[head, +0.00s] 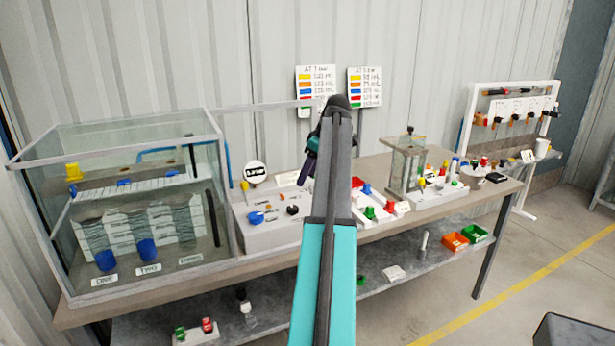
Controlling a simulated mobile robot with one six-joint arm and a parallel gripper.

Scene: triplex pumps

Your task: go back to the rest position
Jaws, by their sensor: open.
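My arm rises from the bottom middle of the head view, with a teal lower link and a dark grey upper link. My gripper (308,168) shows only as a small dark shape with a teal band, left of the arm's top end. It hangs downward above the middle of the bench (270,257), in front of the corrugated wall. Its fingers are small and partly merged with the dark wrist, and I see nothing held in it. The arm hides part of the bench behind it.
A large glass tank (215,190) with blue and yellow parts stands at the left. A grey panel (275,232) and a smaller glass tank (407,165) stand on the bench. A white rack (466,125) is at the right.

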